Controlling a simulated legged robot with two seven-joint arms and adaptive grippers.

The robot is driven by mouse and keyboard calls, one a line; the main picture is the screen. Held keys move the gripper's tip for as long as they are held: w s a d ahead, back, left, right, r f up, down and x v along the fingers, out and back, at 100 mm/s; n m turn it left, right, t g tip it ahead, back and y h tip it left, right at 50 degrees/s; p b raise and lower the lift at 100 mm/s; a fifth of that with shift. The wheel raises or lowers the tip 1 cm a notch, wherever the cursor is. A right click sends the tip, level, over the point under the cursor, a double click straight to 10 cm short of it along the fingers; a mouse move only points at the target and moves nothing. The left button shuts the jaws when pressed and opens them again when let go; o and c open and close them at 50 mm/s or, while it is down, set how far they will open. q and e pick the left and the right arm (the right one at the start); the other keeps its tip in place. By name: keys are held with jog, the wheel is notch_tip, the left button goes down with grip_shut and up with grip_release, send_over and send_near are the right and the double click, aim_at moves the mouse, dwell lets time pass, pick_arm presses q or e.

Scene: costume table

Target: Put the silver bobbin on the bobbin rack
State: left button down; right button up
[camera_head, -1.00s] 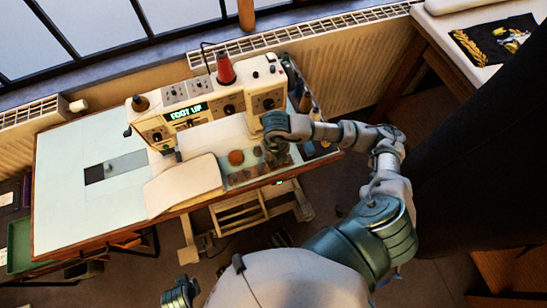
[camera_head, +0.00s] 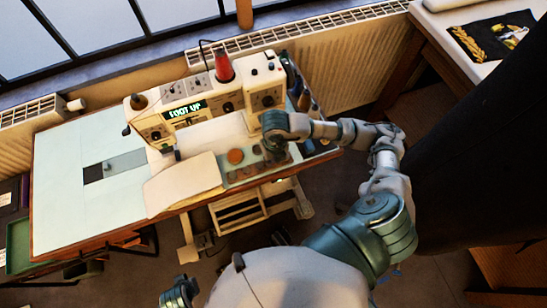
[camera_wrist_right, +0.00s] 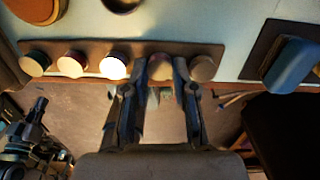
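A dark bobbin rack (camera_wrist_right: 92,49) lies along the front edge of the sewing table, with several bobbins in a row. In the right wrist view they include a dark one (camera_wrist_right: 36,64), a reddish one (camera_wrist_right: 72,65), a bright white one (camera_wrist_right: 115,66) and a tan one (camera_wrist_right: 203,69). My right gripper (camera_wrist_right: 161,76) has its fingers at both sides of a pale greyish-pink bobbin (camera_wrist_right: 160,67), seemingly the silver one, in line with the row on the rack. Its underside is hidden. In the head view my right gripper (camera_head: 276,152) covers part of the rack.
A sewing machine (camera_head: 205,110) with a red thread cone (camera_head: 224,68) stands behind the rack. A round orange-brown item (camera_head: 235,156) lies left of my right gripper. A blue object (camera_wrist_right: 289,64) lies right of the rack. The table's left part (camera_head: 75,200) is mostly clear.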

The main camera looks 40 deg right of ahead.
jog(key=shift+o, duration=1.4)
jog(key=shift+r, duration=0.2)
notch_tip(320, 180, up, 11)
jog(key=shift+d+r, duration=0.15)
jog(key=shift+r, duration=0.05)
